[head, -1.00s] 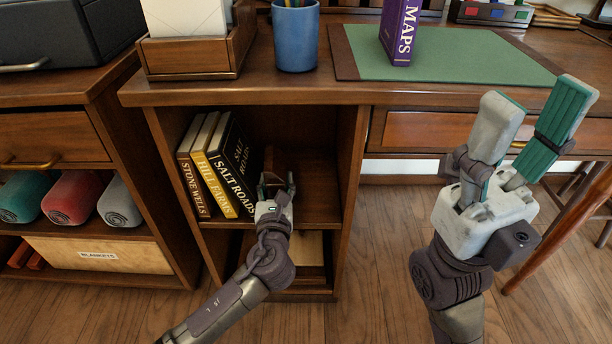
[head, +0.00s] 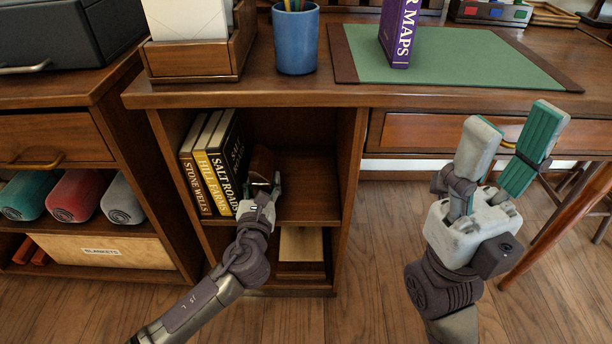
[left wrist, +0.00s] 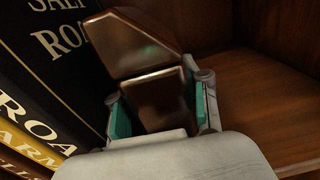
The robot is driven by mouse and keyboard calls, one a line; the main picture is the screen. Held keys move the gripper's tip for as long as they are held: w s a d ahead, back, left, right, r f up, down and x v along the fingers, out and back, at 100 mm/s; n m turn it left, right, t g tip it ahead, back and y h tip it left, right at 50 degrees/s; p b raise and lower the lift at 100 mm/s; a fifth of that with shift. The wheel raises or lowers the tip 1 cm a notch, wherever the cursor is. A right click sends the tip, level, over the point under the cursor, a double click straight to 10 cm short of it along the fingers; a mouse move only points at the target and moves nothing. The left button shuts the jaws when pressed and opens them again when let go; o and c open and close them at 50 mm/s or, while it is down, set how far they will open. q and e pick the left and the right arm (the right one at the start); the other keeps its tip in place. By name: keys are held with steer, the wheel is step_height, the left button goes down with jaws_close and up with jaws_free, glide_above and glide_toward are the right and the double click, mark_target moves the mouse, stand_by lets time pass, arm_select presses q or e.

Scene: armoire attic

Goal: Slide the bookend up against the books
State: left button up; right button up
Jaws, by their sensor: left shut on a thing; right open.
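The dark brown wooden bookend (head: 262,161) is on the shelf just right of Salt Roads. My left gripper (head: 263,187) is shut on the bookend, with its teal pads on either side in the left wrist view (left wrist: 155,105). The bookend is very close to the black cover there; I cannot tell whether they touch. My right gripper (head: 506,150) is open and empty, outside the cabinet.
The shelf (head: 312,200) is bare right of the bookend, up to the cabinet's side wall (head: 350,180). The desktop above carries a blue pencil cup (head: 296,42), a letter box (head: 190,60) and a purple book (head: 399,35) on a green mat (head: 460,62).

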arm_select(q)
steer(key=shift+a, duration=0.1)
steer(key=o, duration=1.1)
steer(key=shift+f, duration=0.15)
steer(key=s, duration=1.2)
